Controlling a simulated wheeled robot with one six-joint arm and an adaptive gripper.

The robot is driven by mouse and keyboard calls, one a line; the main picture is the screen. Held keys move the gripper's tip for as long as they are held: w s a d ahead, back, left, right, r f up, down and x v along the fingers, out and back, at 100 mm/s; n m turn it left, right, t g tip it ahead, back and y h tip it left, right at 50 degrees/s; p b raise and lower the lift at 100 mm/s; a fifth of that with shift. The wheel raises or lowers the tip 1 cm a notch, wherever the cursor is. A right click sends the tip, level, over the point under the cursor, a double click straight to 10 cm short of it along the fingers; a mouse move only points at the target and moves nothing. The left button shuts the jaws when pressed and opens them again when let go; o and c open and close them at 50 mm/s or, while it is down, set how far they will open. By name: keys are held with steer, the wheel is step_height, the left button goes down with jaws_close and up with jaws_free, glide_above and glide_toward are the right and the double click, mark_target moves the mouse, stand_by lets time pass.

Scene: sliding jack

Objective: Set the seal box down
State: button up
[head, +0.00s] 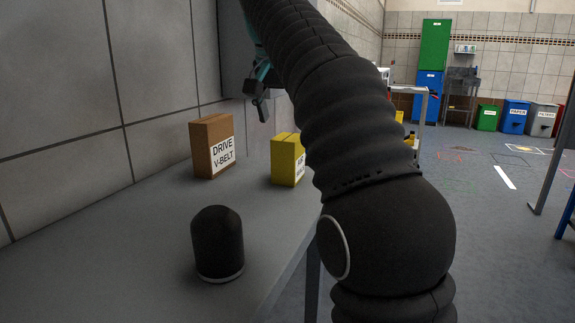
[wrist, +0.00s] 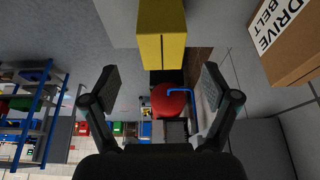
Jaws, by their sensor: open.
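A yellow box (head: 288,159), probably the seal box, stands upright on the grey table (head: 150,232). Its white label is partly hidden behind my arm, so I cannot read it in full. In the wrist view the yellow box (wrist: 161,32) is at the top centre, beyond my fingertips. My gripper (wrist: 160,82) is open, with its two fingers well apart and nothing between them. In the head view my gripper (head: 261,93) is above and behind the yellow box, apart from it.
A brown drive V-belt box (head: 212,146) stands left of the yellow box; it also shows in the wrist view (wrist: 290,45). A black domed object (head: 217,244) appears to stand on the near table. A tiled wall (head: 70,110) is close at left. Coloured bins stand far off.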

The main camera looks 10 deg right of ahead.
mark_target(292, 134)
steer(key=b+x, duration=0.2)
steer(key=x, duration=0.6)
steer(key=shift+w+f+b, duration=0.15)
steer(key=shift+f+b, duration=0.05)
steer(key=shift+b, duration=0.1)
steer(key=c, duration=1.4)
steer(key=shift+r+p, duration=0.35)
steer(key=shift+r, duration=0.2)
steer(key=shift+c, duration=0.2)
step_height(292, 134, up, 4)
steer(key=shift+p, duration=1.05)
steer(key=d+r+p, duration=0.2)
steer(key=d+r, duration=0.4)
steer(key=d, duration=0.5)
steer(key=shift+w+d, duration=0.25)
steer(key=shift+w, duration=0.05)
